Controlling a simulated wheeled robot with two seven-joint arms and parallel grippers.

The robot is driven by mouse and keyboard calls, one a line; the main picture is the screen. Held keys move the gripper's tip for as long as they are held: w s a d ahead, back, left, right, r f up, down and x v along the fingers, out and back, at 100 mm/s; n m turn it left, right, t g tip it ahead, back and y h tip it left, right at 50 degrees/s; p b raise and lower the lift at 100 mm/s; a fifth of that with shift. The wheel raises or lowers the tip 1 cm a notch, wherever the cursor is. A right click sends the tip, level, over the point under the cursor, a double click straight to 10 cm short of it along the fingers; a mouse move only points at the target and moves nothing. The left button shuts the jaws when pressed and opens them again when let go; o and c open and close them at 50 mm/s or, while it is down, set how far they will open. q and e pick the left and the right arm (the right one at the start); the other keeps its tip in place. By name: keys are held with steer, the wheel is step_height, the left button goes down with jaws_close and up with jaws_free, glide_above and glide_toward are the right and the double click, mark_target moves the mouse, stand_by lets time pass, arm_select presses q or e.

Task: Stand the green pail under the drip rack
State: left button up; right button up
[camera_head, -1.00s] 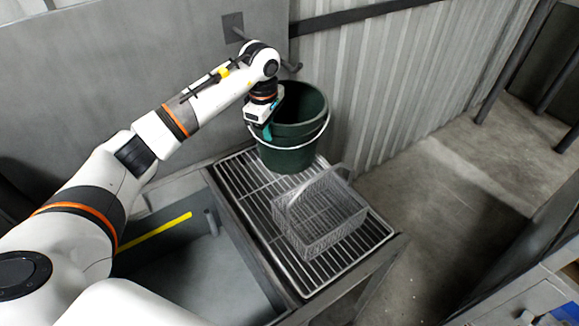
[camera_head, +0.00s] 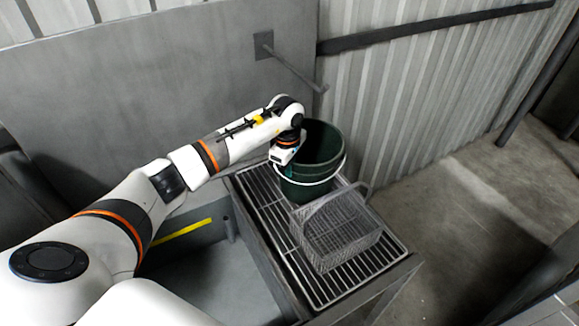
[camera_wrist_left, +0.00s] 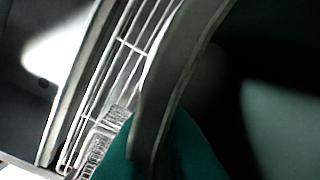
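The dark green pail (camera_head: 318,150) is upright at the far end of the wire drip rack (camera_head: 318,285), its white bail hanging round its front. I cannot tell whether its base touches the rack's bars. My left gripper (camera_head: 288,171) is at the pail's left rim, its teal fingers partly hidden by the wrist. The left wrist view shows the pail's rim (camera_wrist_left: 175,75) passing beside a teal finger (camera_wrist_left: 190,150); the gripper appears shut on it. The other finger is hidden. My right gripper is out of view.
A grey wire basket (camera_head: 340,238) with a raised handle stands on the rack, close in front of the pail. A sink basin (camera_head: 205,270) lies left of the rack. A corrugated wall (camera_head: 400,110) rises behind. Open floor (camera_head: 470,190) lies to the right.

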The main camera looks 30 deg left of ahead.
arm_select(q)
steer(key=shift+o, duration=1.3)
